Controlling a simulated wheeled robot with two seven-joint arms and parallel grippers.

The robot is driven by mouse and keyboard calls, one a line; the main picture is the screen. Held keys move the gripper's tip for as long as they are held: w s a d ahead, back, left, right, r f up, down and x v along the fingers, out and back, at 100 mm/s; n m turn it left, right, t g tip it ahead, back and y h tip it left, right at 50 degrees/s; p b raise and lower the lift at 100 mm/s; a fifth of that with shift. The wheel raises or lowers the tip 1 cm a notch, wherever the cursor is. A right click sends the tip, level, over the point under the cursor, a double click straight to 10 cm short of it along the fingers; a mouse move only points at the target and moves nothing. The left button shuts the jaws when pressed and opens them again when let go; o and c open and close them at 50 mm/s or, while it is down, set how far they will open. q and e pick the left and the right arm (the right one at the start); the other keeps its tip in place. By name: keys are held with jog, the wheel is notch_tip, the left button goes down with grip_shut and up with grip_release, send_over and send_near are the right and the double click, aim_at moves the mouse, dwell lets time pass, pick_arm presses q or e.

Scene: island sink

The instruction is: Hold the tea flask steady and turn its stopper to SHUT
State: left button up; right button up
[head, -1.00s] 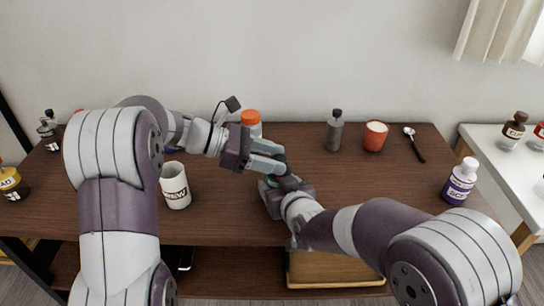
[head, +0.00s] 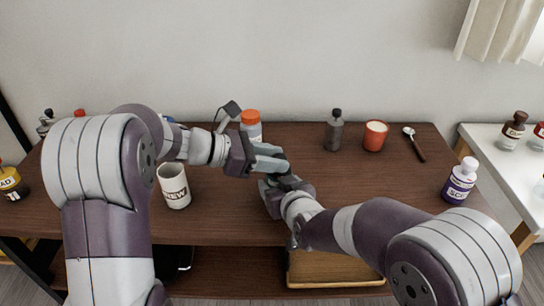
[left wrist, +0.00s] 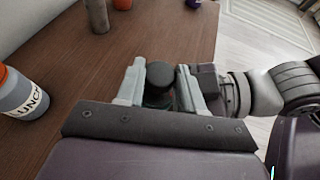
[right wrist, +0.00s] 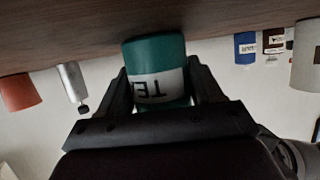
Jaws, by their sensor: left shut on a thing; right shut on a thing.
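The tea flask (right wrist: 155,62) shows in the right wrist view as a dark green body with a white label reading "TE". My right gripper (right wrist: 158,88) is shut on the flask body, one finger on each side. In the left wrist view the stopper (left wrist: 160,74) is a dark round knob between the fingers of my left gripper (left wrist: 162,88), which is shut on it. In the head view my left gripper (head: 278,157) is just above and behind my right gripper (head: 275,187), and the two hide most of the flask. No SHUT mark is readable.
A white mug (head: 174,188) stands left of the grippers. An orange-capped bottle (head: 251,128) is behind them. The table's right middle is clear.

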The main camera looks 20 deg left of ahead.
pick_arm(q)
jog(key=n+t+y, duration=0.3)
jog(key=n+t, duration=0.1)
jog(key=shift+s+d, duration=0.25)
jog(key=shift+d, duration=0.05)
jog(key=shift+d+r+n+t+y, duration=0.1)
jog(key=shift+n+t+y, duration=0.9)
jog(key=shift+n+y, duration=0.95)
pick_arm(e)
jog(key=shift+s+f, duration=0.1)
pick_arm(q)
jog(key=shift+s, duration=0.1)
jog(key=o, duration=0.8)
jog(key=v, duration=0.7)
jog(key=shift+s, duration=0.3)
